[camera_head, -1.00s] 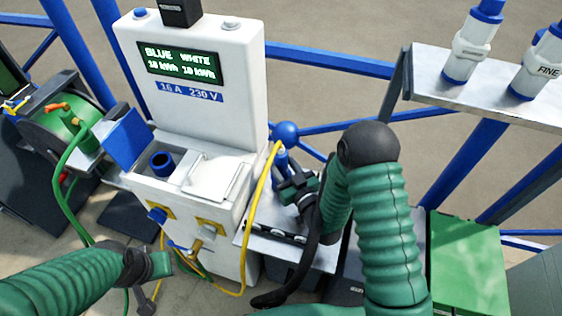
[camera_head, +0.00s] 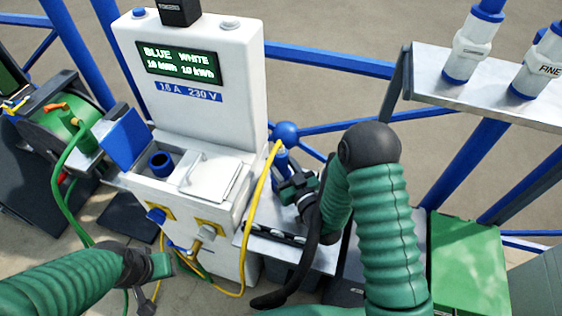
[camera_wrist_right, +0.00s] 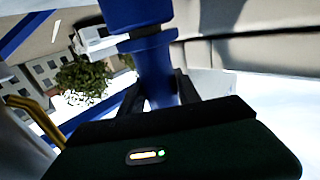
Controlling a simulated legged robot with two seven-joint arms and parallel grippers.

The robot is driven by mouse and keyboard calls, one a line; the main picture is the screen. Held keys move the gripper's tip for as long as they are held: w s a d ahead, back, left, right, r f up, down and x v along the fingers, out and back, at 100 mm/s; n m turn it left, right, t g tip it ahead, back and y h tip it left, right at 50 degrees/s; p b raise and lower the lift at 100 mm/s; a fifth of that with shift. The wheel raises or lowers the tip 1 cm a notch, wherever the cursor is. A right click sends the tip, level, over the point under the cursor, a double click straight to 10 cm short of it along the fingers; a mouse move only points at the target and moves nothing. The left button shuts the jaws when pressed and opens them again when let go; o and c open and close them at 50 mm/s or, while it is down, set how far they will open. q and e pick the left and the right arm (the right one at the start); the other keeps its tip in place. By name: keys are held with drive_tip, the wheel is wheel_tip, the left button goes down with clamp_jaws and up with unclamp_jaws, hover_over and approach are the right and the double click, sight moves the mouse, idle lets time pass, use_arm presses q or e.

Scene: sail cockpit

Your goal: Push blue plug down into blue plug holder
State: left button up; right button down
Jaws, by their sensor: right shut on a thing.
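The blue plug (camera_head: 282,161) stands roughly upright over the metal shelf right of the white power post, with the yellow cable at its top. My right gripper (camera_head: 290,183) is shut around it. In the right wrist view the blue plug (camera_wrist_right: 152,68) runs between the two dark fingers of my right gripper (camera_wrist_right: 158,95). The blue plug holder is not clearly visible; the gripper and arm cover that part of the shelf. I cannot tell how deep the plug sits. My left gripper (camera_head: 156,272) is low at the left, away from the plug; its jaw state is unclear.
The white power post (camera_head: 215,60) has an open blue lid (camera_head: 126,138) over a blue socket (camera_head: 161,164). The yellow cable (camera_head: 257,205) loops down its front. A cable reel (camera_head: 60,125) stands left. Blue rails run behind. A metal shelf (camera_head: 500,82) holds white-blue cylinders.

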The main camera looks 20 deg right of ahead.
sight(284, 170)
drive_tip(key=shift+f+b, duration=0.5)
drive_tip(key=c, duration=1.1)
unclamp_jaws()
drive_tip(key=shift+c, duration=0.2)
drive_tip(key=shift+v, duration=2.55)
drive_tip(key=shift+s+d+f+b, duration=0.15)
drive_tip(key=shift+s+b, duration=0.1)
drive_tip(key=shift+s, duration=0.25)
drive_tip(key=shift+s+f+b, duration=0.2)
drive_tip(key=shift+s+b, duration=0.05)
drive_tip(key=shift+s, duration=0.25)
drive_tip(key=p+v, duration=0.3)
drive_tip(key=v, duration=0.1)
drive_tip(key=shift+r, duration=0.35)
drive_tip(key=shift+w+r, duration=0.1)
